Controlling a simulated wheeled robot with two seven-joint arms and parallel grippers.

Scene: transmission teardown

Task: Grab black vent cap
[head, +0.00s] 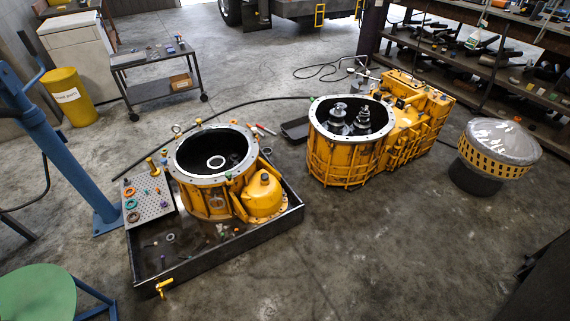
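No part that is clearly the black vent cap can be made out at this size. A small dark fitting (264,178) sits on top of the yellow dome of the near transmission housing (212,181). Another small dark fitting (399,103) shows on the far yellow gearbox (418,110). I cannot tell whether either is the vent cap. Neither of my grippers shows in the head view.
The near housing stands in a black drip tray (225,262) beside a perforated plate (148,198) with coloured rings. A blue post (62,150) and green stool (37,292) are at left. A drum with a wrapped top (500,142) stands at right. The front floor is clear.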

